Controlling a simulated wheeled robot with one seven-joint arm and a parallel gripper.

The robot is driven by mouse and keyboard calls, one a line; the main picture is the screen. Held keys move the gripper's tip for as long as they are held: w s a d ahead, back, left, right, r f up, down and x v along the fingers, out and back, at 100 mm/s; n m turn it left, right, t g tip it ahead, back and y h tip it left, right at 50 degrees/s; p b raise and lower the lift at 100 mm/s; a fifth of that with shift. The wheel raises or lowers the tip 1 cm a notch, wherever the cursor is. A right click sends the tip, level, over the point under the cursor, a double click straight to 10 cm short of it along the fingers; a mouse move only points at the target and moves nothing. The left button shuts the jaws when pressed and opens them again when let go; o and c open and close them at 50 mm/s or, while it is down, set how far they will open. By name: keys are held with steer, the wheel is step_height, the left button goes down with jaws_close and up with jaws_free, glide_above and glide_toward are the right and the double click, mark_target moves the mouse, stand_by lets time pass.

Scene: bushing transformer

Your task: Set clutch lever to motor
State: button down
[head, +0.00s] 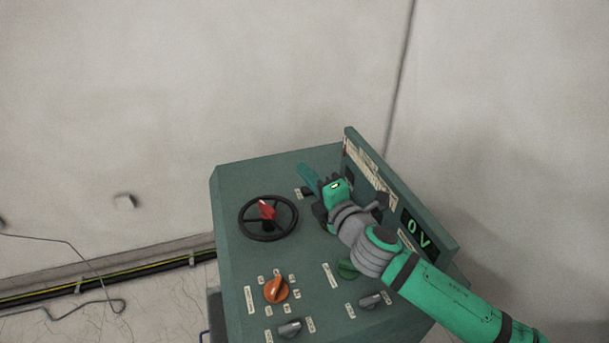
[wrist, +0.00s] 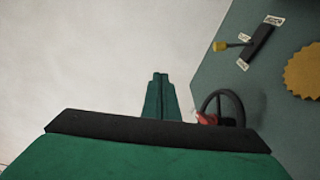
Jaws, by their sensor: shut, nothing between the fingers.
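The clutch lever appears to be the small lever with a yellow knob (wrist: 219,46) in the wrist view. It comes out of a black slotted plate with small white labels on the green panel. In the head view my gripper and arm hide most of it; a dark piece of its plate (head: 306,192) shows. My gripper (head: 307,174) is over the panel's far part, with its fingers pointing to the far left. In the wrist view its fingers (wrist: 160,82) are together and empty, to the left of the lever and apart from it. The label text is unreadable.
A black handwheel with a red handle (head: 267,212) stands left of my gripper. An orange knob (head: 276,290) and grey knobs (head: 290,328) are nearer. A raised back plate with a "0V" display (head: 419,234) borders the right. A yellow scalloped disc (wrist: 304,72) shows near the lever.

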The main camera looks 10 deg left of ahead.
steer(key=w+f+n, duration=0.1)
steer(key=f, duration=0.3)
steer(key=w+d+f, duration=0.1)
steer(key=w+f, duration=0.1)
steer(key=f, duration=0.2)
steer(key=w+d+f+n, duration=0.1)
steer(key=w+f, duration=0.1)
steer(key=f, duration=0.3)
steer(key=shift+d+n+h, duration=0.15)
steer(key=shift+n+h, duration=0.15)
steer(key=shift+w, duration=0.1)
steer(key=x, duration=0.8)
steer(key=shift+w+a, duration=0.3)
steer(key=shift+w, duration=0.15)
steer(key=shift+w+a, duration=0.2)
steer(key=shift+a, duration=0.05)
steer(key=shift+a, duration=0.1)
